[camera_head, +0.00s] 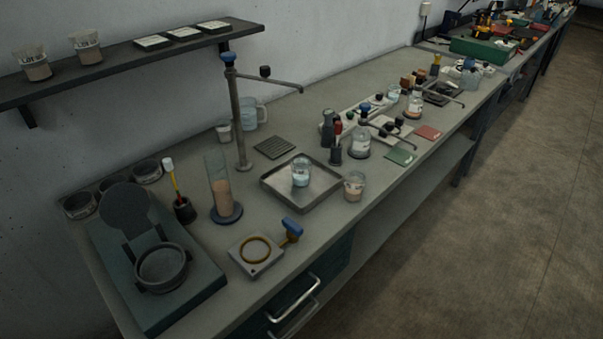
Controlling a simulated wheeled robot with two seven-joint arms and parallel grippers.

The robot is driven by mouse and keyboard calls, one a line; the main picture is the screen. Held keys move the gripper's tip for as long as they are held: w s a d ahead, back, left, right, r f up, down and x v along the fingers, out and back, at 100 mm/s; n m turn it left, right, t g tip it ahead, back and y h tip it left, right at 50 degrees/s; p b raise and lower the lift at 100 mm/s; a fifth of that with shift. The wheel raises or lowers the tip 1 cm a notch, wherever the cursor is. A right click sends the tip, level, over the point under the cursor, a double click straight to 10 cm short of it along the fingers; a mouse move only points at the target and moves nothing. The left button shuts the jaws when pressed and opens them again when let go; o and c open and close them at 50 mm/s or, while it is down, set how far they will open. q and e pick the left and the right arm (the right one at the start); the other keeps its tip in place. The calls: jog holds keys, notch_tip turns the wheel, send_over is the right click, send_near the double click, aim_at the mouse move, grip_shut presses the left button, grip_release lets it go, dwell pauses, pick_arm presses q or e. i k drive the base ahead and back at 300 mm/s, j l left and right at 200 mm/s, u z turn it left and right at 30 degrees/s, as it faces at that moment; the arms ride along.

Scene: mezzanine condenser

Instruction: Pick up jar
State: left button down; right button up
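No object is clearly marked as the jar; several glass vessels could be it. A small labelled glass vessel with tan contents (354,187) stands upright near the bench's front edge. A glass vessel with pale blue-white contents (300,173) stands in a square metal tray (322,199). A flask with a pale label (361,142) stands farther back on the bench. Two labelled vessels with brown contents, one at the left (36,66) and one beside it (87,47), stand on the wall shelf. Neither of my grippers is in view.
The long bench (330,103) runs away to the upper right. A metal stand (239,120) with a side arm rises behind the tray. A tall cylinder (221,190), a round-dished device (161,267) and a block with a ring (256,252) occupy the near end. The floor (500,220) at right is clear.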

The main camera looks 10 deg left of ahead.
aim_at(300, 166)
jog(key=i+l+u, duration=0.15)
jog(key=l+u, duration=0.15)
jog(key=l, duration=0.6)
jog(key=i+l+u, duration=0.1)
jog(key=l+u, duration=0.2)
jog(key=l, duration=0.6)
